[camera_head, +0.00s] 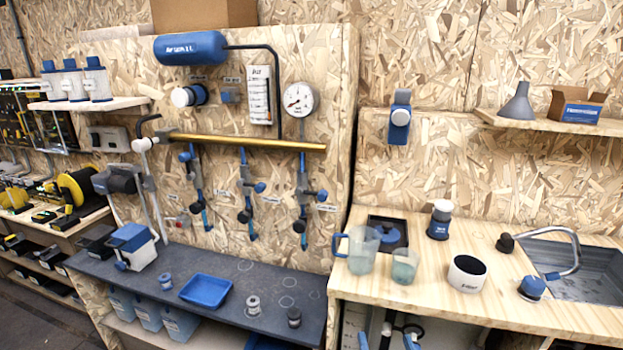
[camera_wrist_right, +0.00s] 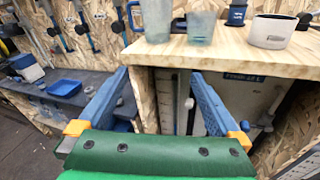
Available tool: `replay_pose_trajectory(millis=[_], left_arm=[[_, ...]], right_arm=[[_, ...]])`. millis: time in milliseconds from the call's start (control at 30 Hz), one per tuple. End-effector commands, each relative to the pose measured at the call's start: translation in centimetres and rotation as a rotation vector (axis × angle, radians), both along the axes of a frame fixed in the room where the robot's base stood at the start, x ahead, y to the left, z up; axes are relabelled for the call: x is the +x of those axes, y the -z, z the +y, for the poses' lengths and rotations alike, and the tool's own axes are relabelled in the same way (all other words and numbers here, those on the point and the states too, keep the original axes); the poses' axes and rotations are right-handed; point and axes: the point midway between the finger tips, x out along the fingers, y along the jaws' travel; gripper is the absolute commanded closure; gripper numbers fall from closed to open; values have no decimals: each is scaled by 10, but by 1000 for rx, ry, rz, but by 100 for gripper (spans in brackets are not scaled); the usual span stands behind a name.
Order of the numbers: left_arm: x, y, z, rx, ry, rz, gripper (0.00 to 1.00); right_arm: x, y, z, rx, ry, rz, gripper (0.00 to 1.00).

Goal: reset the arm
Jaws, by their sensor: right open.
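My right gripper (camera_wrist_right: 160,76) is open and empty in the right wrist view. Its two blue fingers with yellow bases are spread wide, with nothing between them. It points toward the open space under the wooden counter (camera_wrist_right: 230,52), below the counter's front edge. In the head view, what look like its blue fingertips (camera_head: 387,341) show only at the bottom edge, in front of the counter. The rest of the right arm is out of that view. My left gripper and arm are not in view.
A jug (camera_head: 363,252), a cup (camera_head: 404,267) and a white-and-black bowl (camera_head: 467,273) stand near the counter's front edge. A sink (camera_head: 590,275) is at the right. A dark lower bench (camera_head: 215,267) to the left holds a blue tray (camera_head: 205,291).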

Motion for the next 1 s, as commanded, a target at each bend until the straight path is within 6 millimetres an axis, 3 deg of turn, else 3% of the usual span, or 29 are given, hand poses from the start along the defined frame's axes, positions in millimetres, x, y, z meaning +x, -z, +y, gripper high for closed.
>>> replay_pose_trajectory(millis=[267, 433, 533, 667, 700, 800, 900, 1000], left_arm=[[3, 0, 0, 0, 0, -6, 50], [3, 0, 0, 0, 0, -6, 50], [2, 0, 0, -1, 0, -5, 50], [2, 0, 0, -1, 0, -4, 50], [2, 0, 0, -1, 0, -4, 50], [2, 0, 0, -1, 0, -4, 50], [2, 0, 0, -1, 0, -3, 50], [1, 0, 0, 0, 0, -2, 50]], right_arm=[[-8, 73, -10, 273, 66, 197, 0], [-30, 147, -21, 578, 200, 388, 0], [-58, 201, -30, 814, 348, 515, 0], [-125, 283, -42, 1228, 706, 674, 0], [-156, 309, -45, 1377, 871, 705, 0], [-237, 358, -50, 1701, 1324, 684, 0], [-302, 381, -50, 1899, 1700, 561, 0], [-340, 390, -48, 1988, 1925, 441, 0]])
